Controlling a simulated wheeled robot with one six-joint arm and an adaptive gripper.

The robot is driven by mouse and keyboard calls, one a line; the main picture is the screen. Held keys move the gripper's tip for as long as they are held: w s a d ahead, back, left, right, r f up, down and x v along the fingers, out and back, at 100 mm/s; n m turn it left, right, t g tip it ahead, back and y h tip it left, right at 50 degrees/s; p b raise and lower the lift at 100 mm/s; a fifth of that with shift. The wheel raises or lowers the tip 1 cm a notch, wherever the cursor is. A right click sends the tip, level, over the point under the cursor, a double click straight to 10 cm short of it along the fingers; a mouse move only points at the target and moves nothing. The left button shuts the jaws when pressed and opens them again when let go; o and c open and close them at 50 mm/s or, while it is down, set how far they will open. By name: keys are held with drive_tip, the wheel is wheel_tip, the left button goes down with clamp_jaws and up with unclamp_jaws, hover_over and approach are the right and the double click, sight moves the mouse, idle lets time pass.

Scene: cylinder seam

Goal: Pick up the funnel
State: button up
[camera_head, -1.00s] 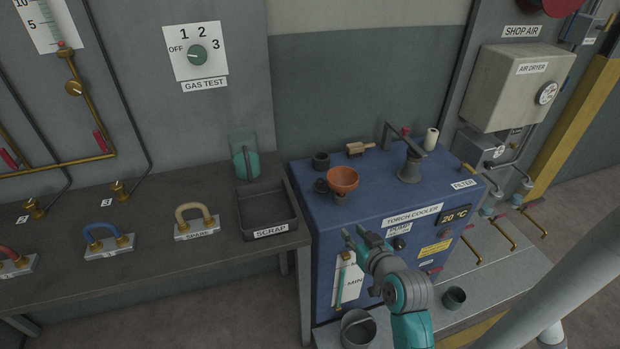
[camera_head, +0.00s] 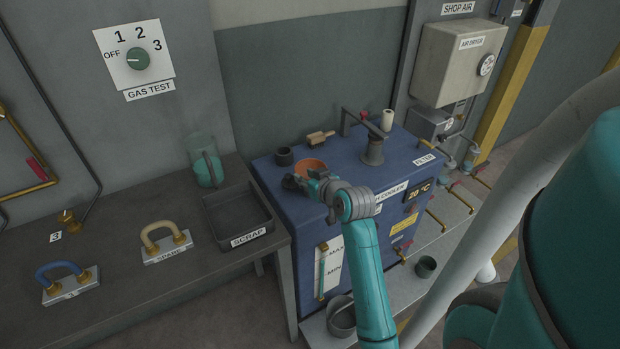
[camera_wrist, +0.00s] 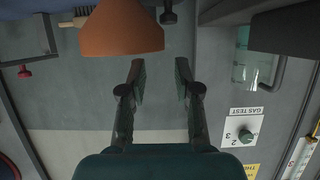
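The funnel (camera_head: 309,165) is an orange bowl shape on top of the blue torch cooler (camera_head: 285,207). In the head view my gripper (camera_head: 312,183) is right at its near side and hides its lower part. In the wrist view, which is upside down, the orange funnel (camera_wrist: 122,32) is large at the top, left of centre. My gripper (camera_wrist: 160,68) is open there, with two dark fingers apart and nothing between them. The funnel lies beyond the fingertips and offset to the left. I cannot tell whether they touch.
On the cooler stand a dark cup (camera_head: 284,156), a wooden-handled brush (camera_head: 320,137), a grey tap post (camera_head: 372,150) and a white roll (camera_head: 387,120). Left are the scrap tray (camera_head: 262,237) and a clear teal container (camera_head: 205,165). A bucket (camera_head: 342,318) stands below in front.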

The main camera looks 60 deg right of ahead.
sight(301, 167)
drive_tip(key=x, duration=0.5)
drive_tip(key=shift+f, duration=0.1)
clamp_jaws()
